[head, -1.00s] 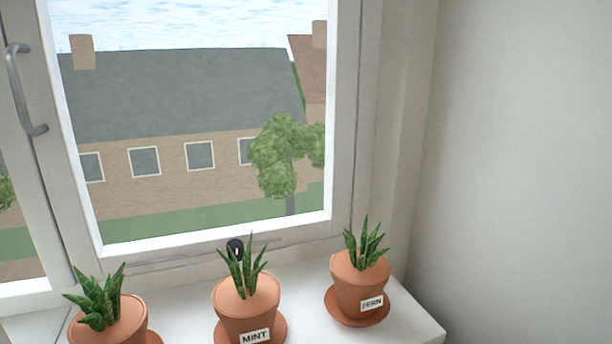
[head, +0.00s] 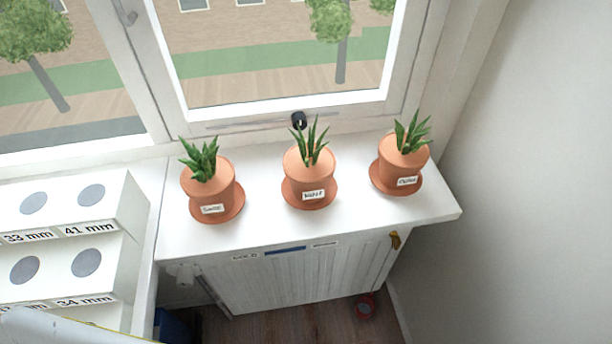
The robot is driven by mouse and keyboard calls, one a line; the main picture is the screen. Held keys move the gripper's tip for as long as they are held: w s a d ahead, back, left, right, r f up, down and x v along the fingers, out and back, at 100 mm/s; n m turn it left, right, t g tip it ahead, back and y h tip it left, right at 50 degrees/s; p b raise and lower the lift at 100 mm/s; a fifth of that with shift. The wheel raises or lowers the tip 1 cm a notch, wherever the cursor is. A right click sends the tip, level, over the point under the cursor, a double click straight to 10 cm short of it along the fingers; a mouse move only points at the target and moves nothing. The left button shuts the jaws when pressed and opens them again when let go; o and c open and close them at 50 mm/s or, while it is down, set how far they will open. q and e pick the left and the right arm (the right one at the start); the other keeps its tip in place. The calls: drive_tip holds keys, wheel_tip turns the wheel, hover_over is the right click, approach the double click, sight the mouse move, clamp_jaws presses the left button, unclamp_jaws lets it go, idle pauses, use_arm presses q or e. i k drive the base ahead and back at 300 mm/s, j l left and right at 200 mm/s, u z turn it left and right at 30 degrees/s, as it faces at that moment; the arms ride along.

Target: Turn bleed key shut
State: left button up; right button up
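A white ribbed radiator (head: 312,278) hangs under the window sill. A small brass-coloured piece, apparently the bleed key (head: 395,240), is at the radiator's upper right end, just below the sill. It is too small to tell which way it is turned. White labels and a blue strip (head: 285,251) run along the radiator's top; the label text is not readable. Neither of my grippers shows in the head view, and nothing is seen touching the key.
Three potted plants on saucers stand on the white sill (head: 250,232): left (head: 209,190), middle (head: 308,175), right (head: 402,160). A white stepped rack (head: 122,255) with size labels stands at left. A small red object (head: 365,306) lies on the wooden floor by the wall.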

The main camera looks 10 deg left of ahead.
sight(397, 242)
drive_tip(key=k+j+u, duration=0.1)
drive_tip(key=k+j, duration=0.2)
drive_tip(key=k, duration=1.25)
